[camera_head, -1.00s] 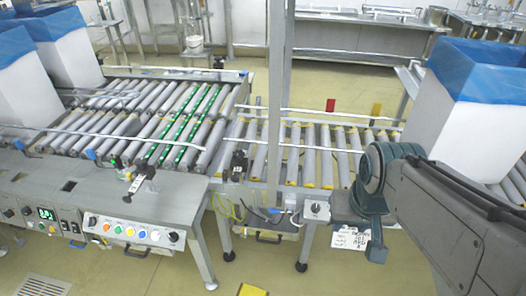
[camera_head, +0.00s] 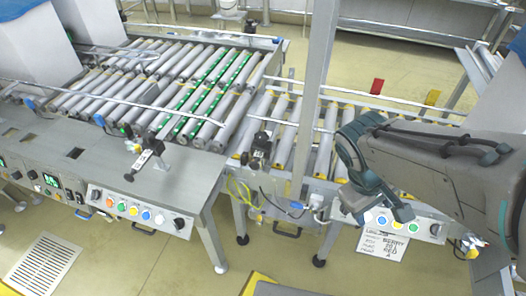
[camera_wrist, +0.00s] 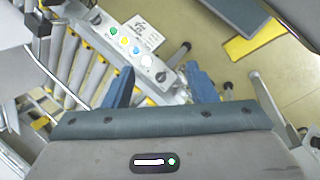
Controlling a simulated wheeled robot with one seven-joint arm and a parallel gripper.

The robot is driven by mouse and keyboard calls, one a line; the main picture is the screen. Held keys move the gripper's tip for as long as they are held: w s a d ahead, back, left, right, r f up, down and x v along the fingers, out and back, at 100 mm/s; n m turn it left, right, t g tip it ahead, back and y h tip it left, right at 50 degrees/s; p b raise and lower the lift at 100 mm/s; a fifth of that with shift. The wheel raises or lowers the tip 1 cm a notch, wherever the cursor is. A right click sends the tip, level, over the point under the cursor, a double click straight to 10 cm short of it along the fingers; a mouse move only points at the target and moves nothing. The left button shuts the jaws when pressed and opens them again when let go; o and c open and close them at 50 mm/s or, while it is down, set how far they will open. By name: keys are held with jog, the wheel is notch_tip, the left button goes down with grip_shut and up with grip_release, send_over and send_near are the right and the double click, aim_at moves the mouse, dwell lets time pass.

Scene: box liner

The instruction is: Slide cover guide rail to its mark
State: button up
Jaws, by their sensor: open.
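Long silver guide rails run along the roller conveyors: one (camera_head: 125,98) along the near side of the left, wider conveyor and one (camera_head: 293,122) along the near side of the narrower right conveyor. Which is the cover guide rail I cannot tell. A black clamp with a scale-like plate (camera_head: 143,158) stands by the left rail, and another black clamp (camera_head: 260,148) by the right one. I cannot make out a mark. My gripper (camera_head: 378,206) is open and empty, in front of the right conveyor. In the wrist view its fingers (camera_wrist: 160,86) are apart, with a button panel beyond them.
A grey upright post (camera_head: 313,100) stands between my gripper and the left conveyor. A button panel (camera_head: 420,227) with a paper label (camera_head: 383,245) is close beside my gripper.

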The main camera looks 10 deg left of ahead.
jog(key=w+a+f+n+t+h+b, duration=0.3)
jog(key=a+f+n+h+b, duration=0.15)
jog(key=f+n, duration=0.25)
jog(key=n+t+y+b, duration=0.7)
jog(key=n+t+b, duration=0.65)
jog(key=n, duration=0.45)
send_near(253, 167)
jog(key=shift+t, duration=0.25)
jog(key=w+b, duration=0.1)
jog(key=w, duration=0.6)
jog(key=w+d+b, duration=0.1)
jog(key=w, duration=0.2)
jog(key=shift+w+f+b, duration=0.3)
jog(key=shift+w, duration=0.05)
